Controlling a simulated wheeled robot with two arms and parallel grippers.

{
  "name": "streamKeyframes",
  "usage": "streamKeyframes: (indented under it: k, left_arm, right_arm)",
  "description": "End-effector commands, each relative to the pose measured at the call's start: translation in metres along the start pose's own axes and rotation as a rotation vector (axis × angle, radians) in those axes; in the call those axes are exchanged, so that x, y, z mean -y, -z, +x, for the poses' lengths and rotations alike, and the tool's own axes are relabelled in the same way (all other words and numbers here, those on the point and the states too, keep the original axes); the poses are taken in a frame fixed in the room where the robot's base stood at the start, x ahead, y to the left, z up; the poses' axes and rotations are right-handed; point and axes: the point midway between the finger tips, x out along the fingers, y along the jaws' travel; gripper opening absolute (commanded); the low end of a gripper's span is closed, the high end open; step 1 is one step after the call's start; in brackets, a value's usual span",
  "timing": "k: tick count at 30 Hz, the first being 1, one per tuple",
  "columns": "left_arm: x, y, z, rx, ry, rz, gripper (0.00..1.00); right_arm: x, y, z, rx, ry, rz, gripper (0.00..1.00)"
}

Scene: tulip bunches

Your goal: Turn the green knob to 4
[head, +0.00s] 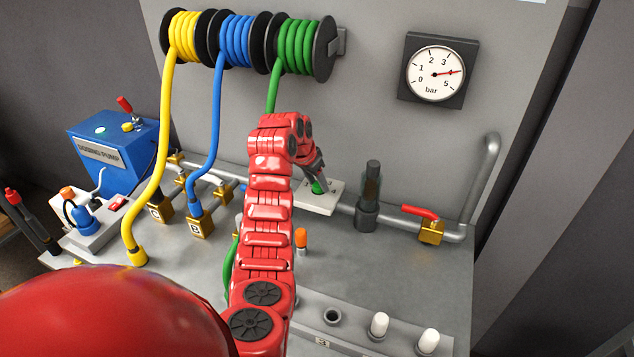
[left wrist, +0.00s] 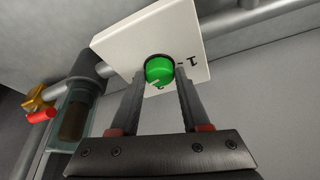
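The green knob (head: 318,187) sits on a white square plate (head: 318,205) on the pipe along the panel's foot. It also shows in the left wrist view (left wrist: 159,69), with a small pale mark on its lower rim and a dark ring behind it. A "1" with a dash is printed beside it on the plate (left wrist: 113,43); the other numbers are hidden or too small. My left gripper (head: 319,173) is at the knob, its two fingers (left wrist: 160,76) apart, one on each side. A slim gap seems to remain, though contact is hard to judge. My right gripper is out of view.
A dark cylinder (head: 368,200) and a red-handled brass valve (head: 431,232) stand right of the plate. A pressure gauge (head: 405,72) hangs above. Yellow, blue and green hoses hang at the left. An orange-capped item (head: 301,239) and white caps (head: 379,324) are in front.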

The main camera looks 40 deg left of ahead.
Motion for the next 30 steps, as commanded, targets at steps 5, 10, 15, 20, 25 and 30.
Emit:
streamKeyframes:
  k: [5, 10, 15, 20, 25, 30]
  left_arm:
    - [0.0, 0.0, 0.0, 0.0, 0.0, -0.001, 0.74]
    - [0.0, 0.0, 0.0, 0.001, 0.0, -0.001, 0.74]
    - [0.0, 0.0, -0.005, -0.001, 0.001, -0.001, 0.74]
    - [0.0, 0.002, -0.031, -0.003, 0.004, -0.001, 0.74]
    - [-0.001, 0.002, -0.054, 0.003, 0.0, 0.0, 0.74]
    - [-0.001, 0.003, -0.075, 0.002, 0.001, 0.0, 0.74]
  right_arm:
    - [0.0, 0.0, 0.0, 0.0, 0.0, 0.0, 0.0]
    - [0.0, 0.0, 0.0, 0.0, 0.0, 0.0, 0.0]
    - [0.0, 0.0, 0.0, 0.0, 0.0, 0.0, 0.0]
    - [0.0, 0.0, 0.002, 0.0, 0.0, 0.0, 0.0]
    - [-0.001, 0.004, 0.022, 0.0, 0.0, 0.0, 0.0]
    - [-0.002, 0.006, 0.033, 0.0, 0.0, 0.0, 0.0]
